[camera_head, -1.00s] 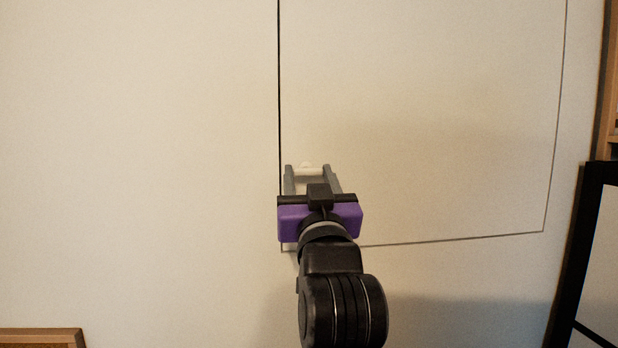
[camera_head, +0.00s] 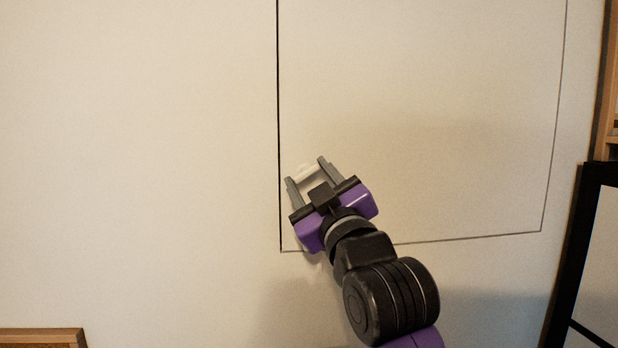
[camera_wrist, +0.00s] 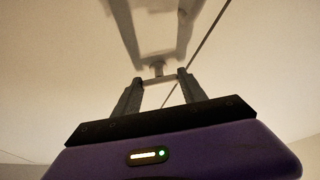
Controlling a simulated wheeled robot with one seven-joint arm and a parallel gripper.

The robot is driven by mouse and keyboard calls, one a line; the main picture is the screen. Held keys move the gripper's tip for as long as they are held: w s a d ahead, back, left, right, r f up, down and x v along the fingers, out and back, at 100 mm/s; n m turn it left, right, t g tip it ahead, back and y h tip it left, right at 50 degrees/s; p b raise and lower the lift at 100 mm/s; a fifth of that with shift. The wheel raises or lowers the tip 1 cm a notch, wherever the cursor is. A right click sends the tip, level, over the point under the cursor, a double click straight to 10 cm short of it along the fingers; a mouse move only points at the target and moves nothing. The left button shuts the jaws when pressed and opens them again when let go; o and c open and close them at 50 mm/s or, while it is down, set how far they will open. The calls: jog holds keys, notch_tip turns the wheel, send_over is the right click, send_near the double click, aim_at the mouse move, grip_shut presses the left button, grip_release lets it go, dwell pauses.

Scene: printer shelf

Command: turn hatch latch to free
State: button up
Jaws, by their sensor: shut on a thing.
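The hatch (camera_head: 430,110) is a cream panel marked off by thin dark seams in a wall of the same colour. The latch (camera_head: 306,173) is a small white bar near the hatch's lower left corner. It is tilted, with its right end higher. My gripper (camera_head: 306,171) is shut on the latch, one grey finger at each end, and is rolled to the same tilt. In the wrist view the latch (camera_wrist: 158,78) spans the gap between the fingertips, with a small round stub behind it. The fingers hide the latch's ends.
A black-framed panel (camera_head: 582,260) stands at the right edge, beside a wooden frame (camera_head: 608,80). A wooden edge (camera_head: 40,338) shows at the lower left. The wall (camera_head: 140,170) left of the hatch is clear.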

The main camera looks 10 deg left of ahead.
jog(key=n+g, duration=0.1)
jog(key=n, duration=0.1)
jog(key=n+g+y, duration=0.1)
jog(key=n, duration=0.2)
jog(key=n+g+b, duration=0.1)
jog(key=n, duration=0.2)
jog(key=shift+d+r+y, duration=0.2)
jog(key=shift+y, duration=0.1)
jog(key=n+g, duration=0.2)
jog(key=n, duration=0.3)
jog(key=shift+a+p, duration=0.1)
jog(key=shift+p, duration=0.25)
jog(key=shift+n, duration=0.4)
jog(key=o, duration=1.4)
jog(key=shift+c, duration=0.2)
jog(key=shift+s+d+h, duration=0.2)
jog(key=shift+d+h, duration=0.05)
jog(key=shift+h, duration=0.15)
jog(key=b+v, duration=0.2)
jog(key=v, duration=0.5)
jog(key=shift+s+r, duration=0.1)
